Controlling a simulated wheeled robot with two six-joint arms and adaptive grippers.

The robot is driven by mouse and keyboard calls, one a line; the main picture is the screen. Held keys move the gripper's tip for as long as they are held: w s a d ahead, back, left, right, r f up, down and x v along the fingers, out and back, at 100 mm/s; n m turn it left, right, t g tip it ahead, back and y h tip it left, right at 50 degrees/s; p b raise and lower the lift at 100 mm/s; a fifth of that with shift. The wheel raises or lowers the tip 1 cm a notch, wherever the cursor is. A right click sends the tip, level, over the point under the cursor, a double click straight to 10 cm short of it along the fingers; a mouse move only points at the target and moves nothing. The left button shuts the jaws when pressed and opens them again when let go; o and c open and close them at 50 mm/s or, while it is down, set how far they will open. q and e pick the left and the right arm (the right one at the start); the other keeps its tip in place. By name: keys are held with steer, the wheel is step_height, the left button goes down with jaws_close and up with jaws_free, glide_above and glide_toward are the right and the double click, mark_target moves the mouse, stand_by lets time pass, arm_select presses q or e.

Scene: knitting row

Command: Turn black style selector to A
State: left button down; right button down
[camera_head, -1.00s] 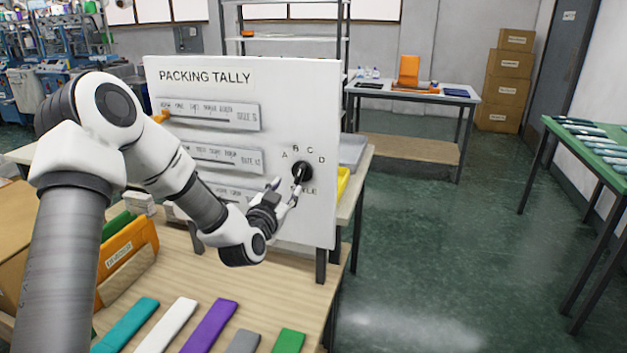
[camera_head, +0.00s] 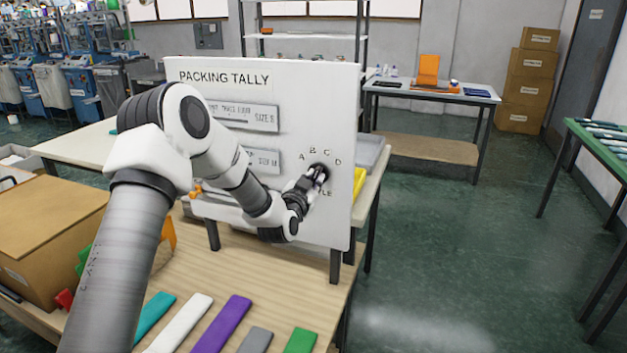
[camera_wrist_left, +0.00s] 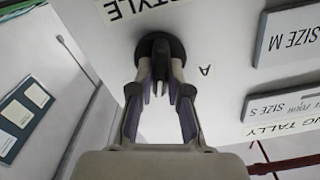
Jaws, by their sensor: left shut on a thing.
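The white "PACKING TALLY" board (camera_head: 345,110) stands upright on the wooden table. The black style selector (camera_head: 324,168) is a round knob at its right, with letters A, B, C, D arched above it. My left gripper (camera_head: 316,176) is at the selector and shut on it. In the left wrist view, the fingers (camera_wrist_left: 160,88) hold the middle of the black selector (camera_wrist_left: 160,44), with the letter A (camera_wrist_left: 206,70) beside it and the "STYLE" label (camera_wrist_left: 125,8) above, both inverted. My right gripper is out of view.
Slider rows marked SIZE (camera_head: 262,118) are left of the selector. Teal, white, purple (camera_head: 222,322), grey and green strips lie on the table in front. A cardboard box (camera_head: 60,235) stands left. Floor is clear to the right.

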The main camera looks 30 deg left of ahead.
arm_select(q)
steer(key=shift+f, duration=0.1)
steer(key=shift+f+n+b, duration=0.15)
steer(key=shift+n+b, duration=0.95)
steer(key=shift+b, duration=0.05)
steer(key=n+b, duration=0.4)
steer(key=n, duration=0.1)
steer(key=shift+a, duration=0.1)
steer(key=n+b, duration=0.3)
steer(key=shift+f+n, duration=0.1)
steer(key=shift+n, duration=0.3)
steer(key=shift+n+b, duration=1.25)
steer(key=shift+n, duration=0.35)
steer(key=c, duration=1.1)
jaws_free()
steer(key=shift+s+r, duration=0.1)
steer(key=shift+r, duration=0.15)
